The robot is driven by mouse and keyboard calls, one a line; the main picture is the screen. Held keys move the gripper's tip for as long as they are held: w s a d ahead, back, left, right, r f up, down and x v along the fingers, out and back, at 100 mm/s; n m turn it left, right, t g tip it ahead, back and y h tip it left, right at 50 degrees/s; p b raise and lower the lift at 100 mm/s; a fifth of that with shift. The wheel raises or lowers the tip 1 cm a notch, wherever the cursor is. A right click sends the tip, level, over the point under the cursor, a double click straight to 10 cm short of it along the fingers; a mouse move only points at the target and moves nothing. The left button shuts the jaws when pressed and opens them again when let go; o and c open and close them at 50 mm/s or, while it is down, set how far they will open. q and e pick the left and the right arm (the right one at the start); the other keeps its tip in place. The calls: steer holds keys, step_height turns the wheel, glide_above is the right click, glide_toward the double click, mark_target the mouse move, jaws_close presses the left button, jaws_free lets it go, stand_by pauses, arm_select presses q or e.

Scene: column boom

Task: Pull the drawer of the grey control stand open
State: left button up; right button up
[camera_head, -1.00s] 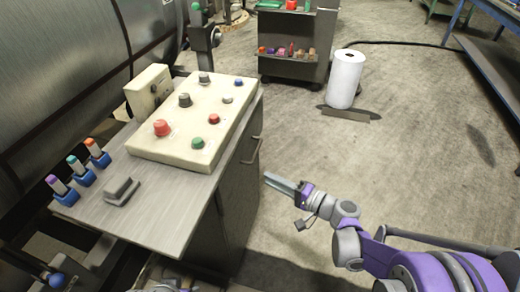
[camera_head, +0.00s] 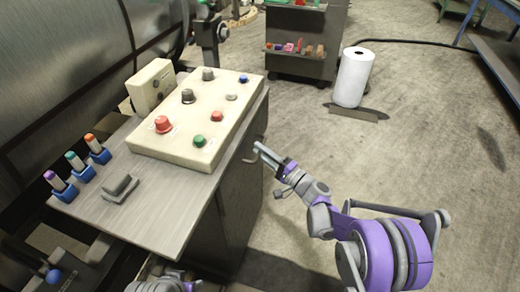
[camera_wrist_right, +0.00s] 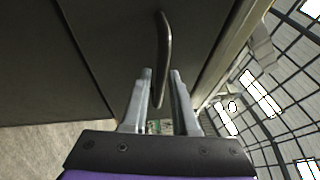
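The grey control stand (camera_head: 160,215) is at left in the head view, with its front facing right. A bar handle (camera_wrist_right: 164,50) sits on its dark drawer front (camera_wrist_right: 110,50) in the right wrist view. The drawer front looks flush with the stand. My right gripper (camera_head: 259,148) is at the handle, partly covering it in the head view. In the wrist view its two fingers (camera_wrist_right: 161,73) are apart, with the handle's near end between them; I cannot tell whether either finger touches it. My left gripper is not in view; a grey and purple arm part of mine shows at the bottom edge.
A cream button panel (camera_head: 190,145) lies on the stand, with several blue holders (camera_head: 82,174) and a grey block (camera_head: 120,187) at left. A dark cart (camera_head: 300,65) and a white roll (camera_head: 353,78) stand behind. Floor right of the stand is open.

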steer(key=shift+w+a, duration=0.25)
jaws_close()
stand_by(1.4)
